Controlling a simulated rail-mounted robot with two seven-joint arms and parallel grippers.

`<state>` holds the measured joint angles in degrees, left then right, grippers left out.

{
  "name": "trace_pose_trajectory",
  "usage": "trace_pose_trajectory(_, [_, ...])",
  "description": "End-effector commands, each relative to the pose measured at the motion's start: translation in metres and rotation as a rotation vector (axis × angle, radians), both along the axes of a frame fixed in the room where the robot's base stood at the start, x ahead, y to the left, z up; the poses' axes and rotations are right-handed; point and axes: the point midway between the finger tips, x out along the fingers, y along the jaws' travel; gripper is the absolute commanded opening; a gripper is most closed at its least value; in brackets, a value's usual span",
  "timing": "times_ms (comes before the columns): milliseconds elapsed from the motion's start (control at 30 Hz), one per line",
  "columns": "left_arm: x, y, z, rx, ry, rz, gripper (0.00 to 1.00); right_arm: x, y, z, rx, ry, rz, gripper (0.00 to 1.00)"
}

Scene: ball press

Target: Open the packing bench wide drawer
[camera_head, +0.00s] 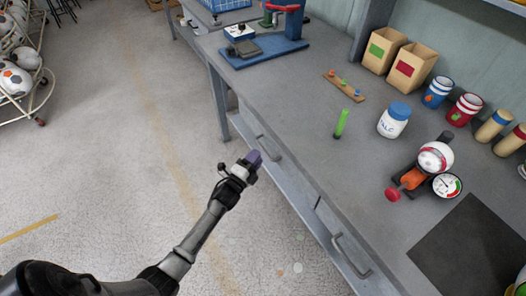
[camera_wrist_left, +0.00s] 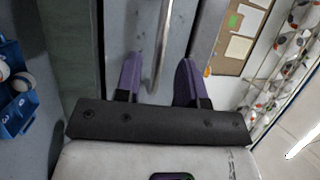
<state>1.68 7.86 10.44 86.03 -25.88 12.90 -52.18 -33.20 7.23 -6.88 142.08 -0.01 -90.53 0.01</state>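The packing bench (camera_head: 290,95) has a grey top and drawer fronts along its floor-side edge. One drawer front (camera_head: 290,180) has a bar handle (camera_head: 268,149) close to my left gripper (camera_head: 255,157). A second drawer, nearer me, has its own handle (camera_head: 350,258). Both drawers look closed. In the left wrist view my left gripper (camera_wrist_left: 159,80) has its purple fingers apart, with the metal bar handle (camera_wrist_left: 161,45) showing between them. Neither finger visibly presses on the bar, and its exact depth is unclear. My right gripper is not in view.
On the bench top are a green tube (camera_head: 341,123), a white jar with a blue lid (camera_head: 394,119), a pump with a gauge (camera_head: 435,165), cartons (camera_head: 411,67) and a dark mat (camera_head: 475,245). A ball rack (camera_head: 25,80) stands far left. The floor beside the bench is clear.

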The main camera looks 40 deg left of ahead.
Motion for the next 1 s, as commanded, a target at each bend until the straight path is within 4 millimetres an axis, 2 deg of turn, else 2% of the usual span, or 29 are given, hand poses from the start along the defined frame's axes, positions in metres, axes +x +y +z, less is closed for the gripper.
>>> trace_pose_trajectory(100, [0.019, 0.001, 0.002, 0.000, -0.001, -0.001, 0.37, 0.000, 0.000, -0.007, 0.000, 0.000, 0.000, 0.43])
trace_pose_trajectory(300, [0.037, 0.003, 0.005, 0.000, 0.000, 0.000, 0.37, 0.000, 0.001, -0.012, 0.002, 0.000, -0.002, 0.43])
trace_pose_trajectory(500, [0.045, 0.003, 0.007, -0.001, 0.002, 0.000, 0.37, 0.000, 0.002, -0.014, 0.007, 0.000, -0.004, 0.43])
trace_pose_trajectory(767, [0.046, 0.003, 0.008, -0.001, 0.001, 0.000, 0.37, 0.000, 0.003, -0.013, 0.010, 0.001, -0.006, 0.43])
trace_pose_trajectory(1000, [0.045, 0.003, 0.008, -0.001, 0.001, 0.000, 0.16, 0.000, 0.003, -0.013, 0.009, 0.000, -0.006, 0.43])
